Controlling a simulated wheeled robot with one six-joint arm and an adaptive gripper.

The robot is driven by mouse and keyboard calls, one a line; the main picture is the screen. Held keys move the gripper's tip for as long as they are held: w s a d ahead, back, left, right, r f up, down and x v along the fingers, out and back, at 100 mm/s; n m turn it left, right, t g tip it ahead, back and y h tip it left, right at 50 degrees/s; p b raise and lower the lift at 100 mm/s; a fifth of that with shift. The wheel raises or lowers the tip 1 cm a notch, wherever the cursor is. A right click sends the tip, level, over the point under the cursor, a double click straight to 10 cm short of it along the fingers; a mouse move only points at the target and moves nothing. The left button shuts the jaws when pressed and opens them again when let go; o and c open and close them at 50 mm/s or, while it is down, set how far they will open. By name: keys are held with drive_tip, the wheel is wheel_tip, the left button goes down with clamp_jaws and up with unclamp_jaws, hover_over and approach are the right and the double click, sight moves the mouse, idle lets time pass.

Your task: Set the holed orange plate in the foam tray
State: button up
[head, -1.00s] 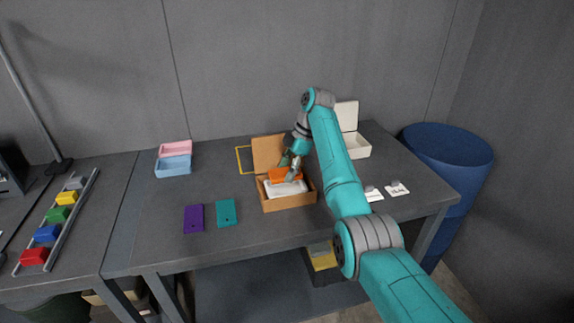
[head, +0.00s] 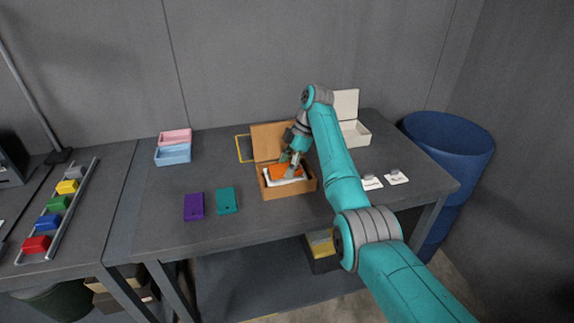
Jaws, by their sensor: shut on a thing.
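The orange plate (head: 285,171) is in my gripper (head: 291,168), over the white foam tray (head: 284,181). The foam tray lies inside an open wooden box (head: 289,192) with its lid (head: 271,142) raised at the back. My gripper is shut on the plate, pointing down. The plate looks low and close to the tray; I cannot tell whether it touches it. The hole in the plate is not discernible, and my fingers hide part of its right side.
A purple plate (head: 194,206) and a teal plate (head: 227,201) lie left of the box. Pink (head: 175,137) and blue (head: 173,154) bins stand at back left. An open cream box (head: 356,134) stands behind my arm. White cards (head: 397,178) lie at right, near a blue barrel (head: 447,155).

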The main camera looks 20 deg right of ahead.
drive_tip(key=shift+f, duration=0.2)
idle(0.8)
drive_tip(key=o, duration=1.4)
drive_tip(key=shift+v, duration=3.7)
